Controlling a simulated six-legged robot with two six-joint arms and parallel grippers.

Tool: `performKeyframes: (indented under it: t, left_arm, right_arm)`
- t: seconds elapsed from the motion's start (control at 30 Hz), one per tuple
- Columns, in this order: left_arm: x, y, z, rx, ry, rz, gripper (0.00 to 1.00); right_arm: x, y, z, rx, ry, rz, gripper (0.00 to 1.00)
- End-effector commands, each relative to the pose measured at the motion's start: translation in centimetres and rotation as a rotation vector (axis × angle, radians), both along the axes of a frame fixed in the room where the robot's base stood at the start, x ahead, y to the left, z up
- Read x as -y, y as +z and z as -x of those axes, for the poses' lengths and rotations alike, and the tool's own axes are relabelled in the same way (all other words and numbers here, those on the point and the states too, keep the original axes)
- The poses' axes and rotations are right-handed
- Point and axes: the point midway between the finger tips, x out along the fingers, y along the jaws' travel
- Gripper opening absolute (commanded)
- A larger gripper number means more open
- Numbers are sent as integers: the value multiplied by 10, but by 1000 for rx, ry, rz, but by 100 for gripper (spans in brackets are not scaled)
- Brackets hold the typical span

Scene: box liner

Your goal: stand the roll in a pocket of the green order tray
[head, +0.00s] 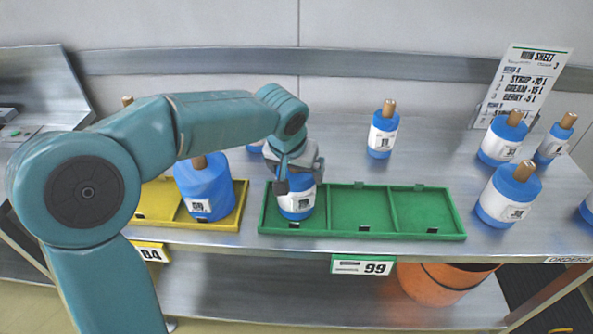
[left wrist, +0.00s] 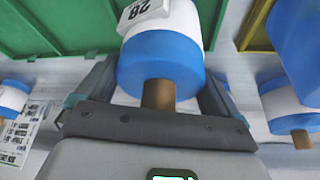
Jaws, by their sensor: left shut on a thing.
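The roll (head: 297,204), blue with a white printed label and a brown core, is upright between the fingers of my left gripper (head: 296,178). In the left wrist view the roll (left wrist: 160,62) fills the space between the fingers, core towards the camera. The green order tray (head: 362,208) has three pockets in a row. The roll is at its left pocket; whether its base touches the pocket floor is hidden. The middle and right pockets are empty. My right gripper is not in view.
A yellow tray (head: 160,202) with a large blue roll (head: 205,187) stands close on the left. Several rolls stand on the right of the metal shelf, by a printed sign (head: 522,85). One roll (head: 383,130) stands behind the green tray. An orange bin (head: 440,285) is below.

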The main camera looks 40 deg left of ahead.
Motion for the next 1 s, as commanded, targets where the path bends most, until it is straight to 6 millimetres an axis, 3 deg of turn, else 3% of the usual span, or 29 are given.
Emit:
performKeyframes:
  t: [0.37, 0.4, 0.73, 1.0]
  left_arm:
    - [0, -3, -1, 5, 1, 0, 10]
    - [0, -3, 0, 1, 0, 1, 100]
    - [1, 6, 1, 3, 0, 0, 100]
    - [7, 62, 22, 7, -1, 0, 100]
  right_arm:
    - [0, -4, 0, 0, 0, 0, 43]
    - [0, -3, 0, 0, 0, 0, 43]
    - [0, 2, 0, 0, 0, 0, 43]
    - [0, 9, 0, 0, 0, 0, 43]
